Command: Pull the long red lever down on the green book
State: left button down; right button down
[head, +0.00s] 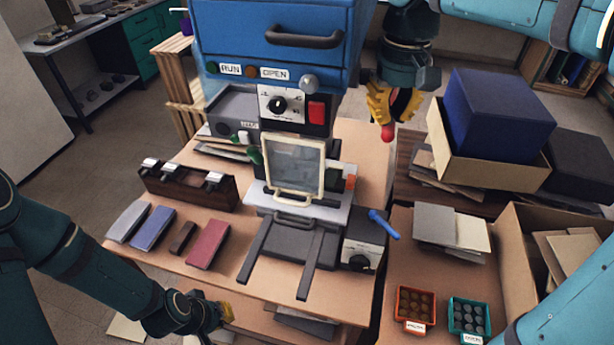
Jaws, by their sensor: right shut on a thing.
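A blue press (235,30) stands at the back of the wooden table. My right gripper (393,105), with yellow fingers, is to the right of the press head. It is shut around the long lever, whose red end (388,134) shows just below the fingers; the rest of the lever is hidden. A clear guard with a cream frame (293,165) stands upright in front of the press bed. I cannot make out the green book; the guard covers much of the bed. My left gripper (220,314) is low at the table's front edge, away from the press, its fingers mostly hidden.
Dark rails (310,265) run forward from the press bed. A control box with a blue handle (384,224) is at its right. Several coloured blocks (208,245) and a dark wooden rack (187,188) lie left. A blue box (497,115) stands right of my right gripper.

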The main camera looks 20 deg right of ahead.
jog(key=shift+f+b, duration=0.8)
jog(key=shift+f, duration=0.75)
notch_tip(320, 180, down, 3)
jog(key=shift+w+r+b, duration=0.1)
jog(key=shift+b, duration=0.8)
jog(key=shift+w+d+f+b, duration=0.15)
jog(key=shift+f+b, duration=0.3)
jog(key=shift+f, duration=0.65)
